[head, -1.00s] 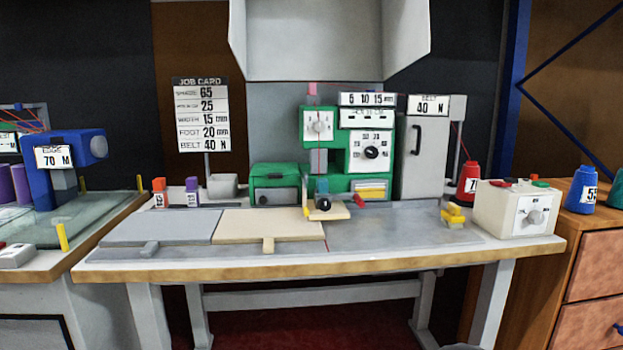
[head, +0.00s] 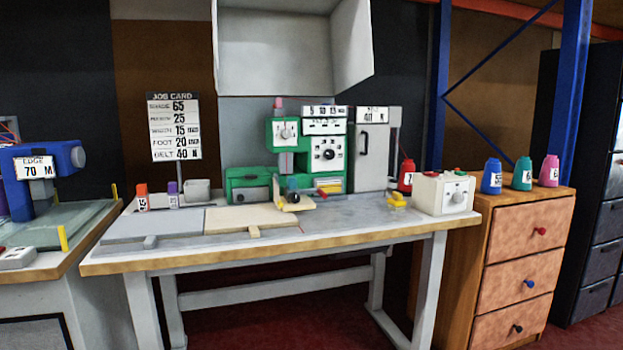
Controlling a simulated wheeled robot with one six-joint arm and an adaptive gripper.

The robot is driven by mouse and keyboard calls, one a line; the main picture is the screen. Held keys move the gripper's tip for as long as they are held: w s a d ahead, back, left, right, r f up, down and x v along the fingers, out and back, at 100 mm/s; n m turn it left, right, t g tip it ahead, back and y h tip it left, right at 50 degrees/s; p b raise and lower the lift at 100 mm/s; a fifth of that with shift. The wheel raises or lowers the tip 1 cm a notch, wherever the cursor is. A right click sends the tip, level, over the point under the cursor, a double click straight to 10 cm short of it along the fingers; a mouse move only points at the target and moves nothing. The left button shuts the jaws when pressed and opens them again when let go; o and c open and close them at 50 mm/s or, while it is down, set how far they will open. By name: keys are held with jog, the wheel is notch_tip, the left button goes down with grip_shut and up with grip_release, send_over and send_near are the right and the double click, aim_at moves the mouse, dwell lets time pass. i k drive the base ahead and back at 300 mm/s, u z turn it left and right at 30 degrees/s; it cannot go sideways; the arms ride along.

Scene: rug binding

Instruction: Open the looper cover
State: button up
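A green sewing machine (head: 332,174) stands at the back of the workbench. At its lower left is a low green box-shaped housing (head: 240,175) with a dark round part on its front; it looks closed. I cannot read a label on it, so I cannot tell for sure whether it is the looper cover. My gripper is not in view.
The workbench (head: 281,257) carries grey and cream boards (head: 252,218), small spools (head: 142,198) and a white control box (head: 444,193). A wooden drawer cabinet (head: 528,226) with cones on top stands right. A hood (head: 292,50) hangs above. Red floor shows in front of the cabinet.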

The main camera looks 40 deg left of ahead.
aim_at(247, 173)
jog(key=z, duration=0.1)
jog(key=i, duration=0.9)
jog(key=u, duration=0.6)
jog(key=i, duration=1)
jog(key=u, duration=0.85)
